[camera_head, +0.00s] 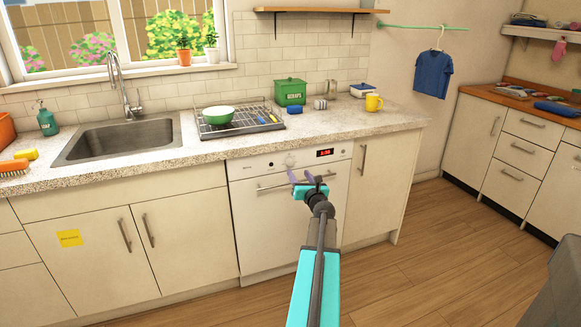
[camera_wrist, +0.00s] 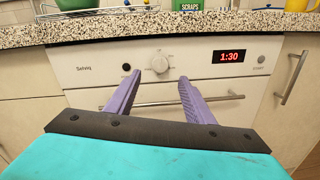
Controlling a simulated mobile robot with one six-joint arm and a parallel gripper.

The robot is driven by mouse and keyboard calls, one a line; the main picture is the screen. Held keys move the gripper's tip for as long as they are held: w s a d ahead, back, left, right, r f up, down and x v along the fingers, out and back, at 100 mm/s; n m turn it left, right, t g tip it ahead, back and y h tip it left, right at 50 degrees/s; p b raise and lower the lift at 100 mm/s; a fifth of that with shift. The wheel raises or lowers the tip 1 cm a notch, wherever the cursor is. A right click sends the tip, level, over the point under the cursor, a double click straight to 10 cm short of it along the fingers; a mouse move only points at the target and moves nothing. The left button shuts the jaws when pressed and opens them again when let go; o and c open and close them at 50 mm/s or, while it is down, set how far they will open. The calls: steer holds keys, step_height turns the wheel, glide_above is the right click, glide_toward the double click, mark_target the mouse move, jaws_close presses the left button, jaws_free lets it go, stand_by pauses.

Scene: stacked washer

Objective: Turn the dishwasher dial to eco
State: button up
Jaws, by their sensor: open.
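The dishwasher (camera_head: 262,228) is a white front under the counter, with a control panel along its top and a bar handle below. Its dial (camera_wrist: 160,65) is a round white knob left of the panel's middle in the wrist view, with small marks around it too blurred to read. In the head view the dial (camera_head: 290,161) shows just above my gripper. My gripper (camera_head: 309,178) is open, with two purple fingers, in front of the panel. In the wrist view the fingertips (camera_wrist: 160,80) lie below and either side of the dial, and nothing is between them.
A red display (camera_wrist: 229,57) reads 1:30 right of the dial, and a dark round button (camera_wrist: 126,67) is at its left. The dishwasher's bar handle (camera_wrist: 160,103) crosses below the dial. The speckled counter edge (camera_wrist: 200,24) overhangs above. Wooden floor (camera_head: 430,270) is clear at right.

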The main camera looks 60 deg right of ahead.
mark_target(291, 162)
steer(key=shift+p+x, duration=0.35)
steer(key=shift+x, duration=4.45)
